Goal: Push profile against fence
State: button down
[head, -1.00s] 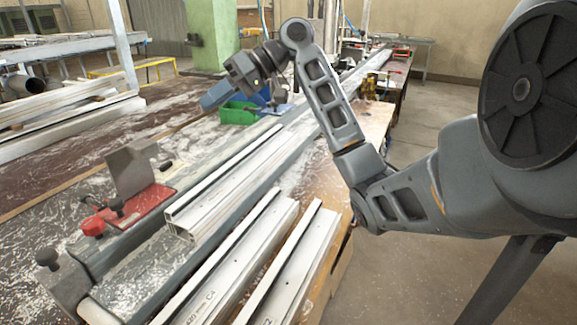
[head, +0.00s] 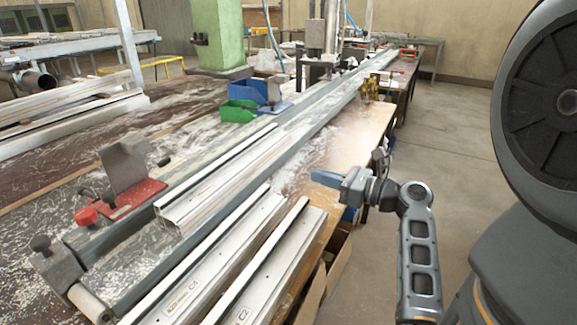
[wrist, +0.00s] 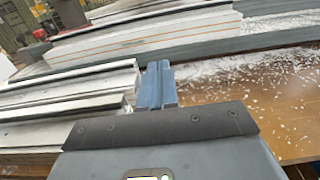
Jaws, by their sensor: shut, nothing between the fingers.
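The silver-white aluminium profile (head: 212,183) lies lengthwise on the bench between two long grey rails. The rear rail (head: 100,243), which looks like the fence, runs along its far side; I cannot tell whether they touch. In the wrist view the profile (wrist: 145,38) crosses the upper part, ahead of my fingers. My gripper (head: 325,178) is shut and empty, over the bench's near edge, to the right of the profile and apart from it. Its blue fingers (wrist: 157,85) are together in the wrist view.
Two more profiles, marked C1 (head: 195,281) and C2 (head: 248,285), lie nearer on the bench. A red clamp with a grey plate (head: 122,200) stands behind the profile. Green (head: 239,111) and blue (head: 247,90) bins stand farther back. Bare wooden bench (head: 350,140) lies beyond the gripper.

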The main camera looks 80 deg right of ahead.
aim_at(263, 160)
jog(key=x, duration=1.4)
jog(key=shift+a+r+p, duration=0.1)
jog(key=shift+p, duration=0.25)
